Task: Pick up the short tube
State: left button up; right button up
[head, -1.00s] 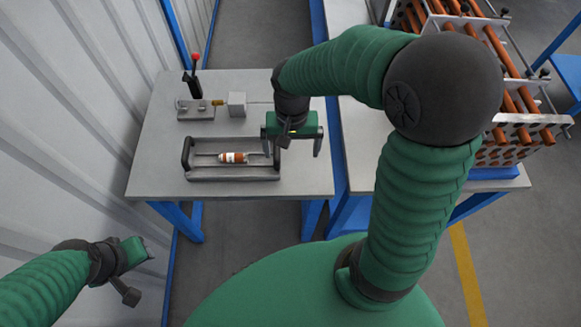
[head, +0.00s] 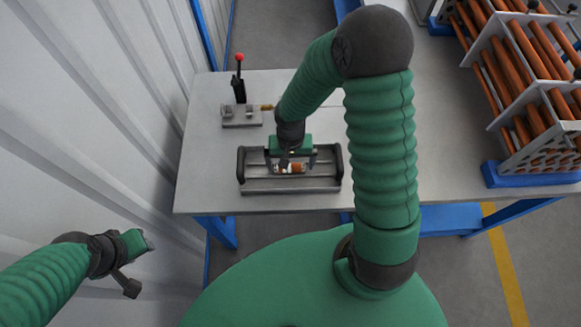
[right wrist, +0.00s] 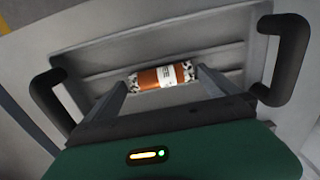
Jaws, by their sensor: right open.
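The short tube (head: 289,169) is copper-brown with a white label and speckled ends. It lies in the grey tray (head: 290,186) with dark handles on the table. In the right wrist view the short tube (right wrist: 162,76) lies across the tray, between and beyond my right gripper's fingers. My right gripper (head: 291,166) is open and above the tray, with a finger on either side of the tube in the picture. I cannot tell whether the fingers touch it. My left gripper (head: 143,262) hangs at the lower left, away from the table; its jaws are too unclear to read.
A small fixture with a red-knobbed lever (head: 239,85) stands on the table (head: 200,180) behind the tray. A rack of long copper tubes (head: 530,100) stands at the right. A corrugated wall (head: 80,120) runs along the left.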

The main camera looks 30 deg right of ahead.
jog(key=shift+w, duration=0.15)
jog(key=shift+s+a+r, duration=0.2)
jog(key=shift+a, duration=0.1)
jog(key=c, duration=0.8)
jog(key=shift+d, duration=0.15)
jog(key=c, duration=0.7)
